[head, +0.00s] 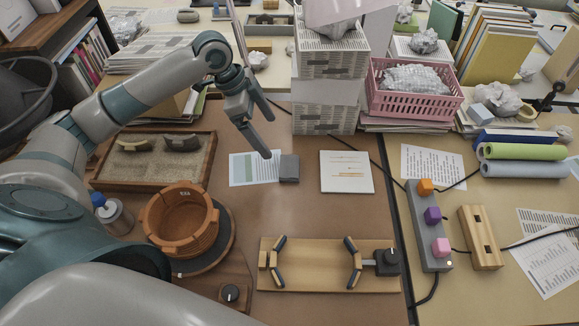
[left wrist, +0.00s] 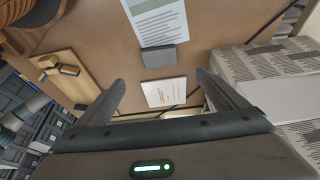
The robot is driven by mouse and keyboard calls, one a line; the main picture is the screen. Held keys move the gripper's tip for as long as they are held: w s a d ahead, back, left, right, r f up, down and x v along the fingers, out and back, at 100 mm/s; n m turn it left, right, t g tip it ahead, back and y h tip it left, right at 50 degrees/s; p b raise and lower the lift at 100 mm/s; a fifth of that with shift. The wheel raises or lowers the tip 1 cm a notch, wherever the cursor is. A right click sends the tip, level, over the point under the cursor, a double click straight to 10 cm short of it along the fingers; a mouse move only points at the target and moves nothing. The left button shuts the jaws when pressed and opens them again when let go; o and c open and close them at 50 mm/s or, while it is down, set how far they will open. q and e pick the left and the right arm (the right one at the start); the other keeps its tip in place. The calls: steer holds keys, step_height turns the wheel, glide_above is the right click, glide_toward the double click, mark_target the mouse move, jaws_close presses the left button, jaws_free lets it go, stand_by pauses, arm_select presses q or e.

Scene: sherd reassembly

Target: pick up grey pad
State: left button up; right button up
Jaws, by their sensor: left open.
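The grey pad (head: 289,168) is a small dark grey block lying on the brown table, at the right edge of a printed sheet (head: 256,168). It also shows in the left wrist view (left wrist: 158,56), beyond my fingertips and touching or overlapping the sheet's end. My left gripper (head: 268,136) is open and empty, above the table behind and a little left of the pad in the head view. In the left wrist view both fingers (left wrist: 160,88) point toward the table with the pad between and beyond them. My right gripper is not in view.
A white card (head: 346,172) lies right of the pad. A stack of printed boxes (head: 325,119) stands behind, close to my left gripper. A sand tray (head: 151,182) and a terracotta pot (head: 180,219) are at left. A wooden clamp board (head: 322,280) lies in front.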

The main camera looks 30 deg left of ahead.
arm_select(q)
steer(key=p, duration=0.1)
glide_above(281, 165)
steer(key=f, duration=0.7)
steer(key=shift+s+a+f, duration=0.2)
steer(key=shift+f, duration=0.15)
steer(key=shift+w+d+f, duration=0.1)
steer(key=shift+f, duration=0.25)
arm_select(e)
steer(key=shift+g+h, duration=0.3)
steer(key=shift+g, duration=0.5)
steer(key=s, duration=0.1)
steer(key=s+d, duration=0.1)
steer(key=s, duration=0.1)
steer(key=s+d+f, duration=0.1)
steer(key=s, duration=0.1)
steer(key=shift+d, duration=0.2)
arm_select(q)
steer(key=shift+d+f+p, duration=0.1)
steer(key=shift+f+p, duration=0.05)
steer(key=shift+p, duration=0.15)
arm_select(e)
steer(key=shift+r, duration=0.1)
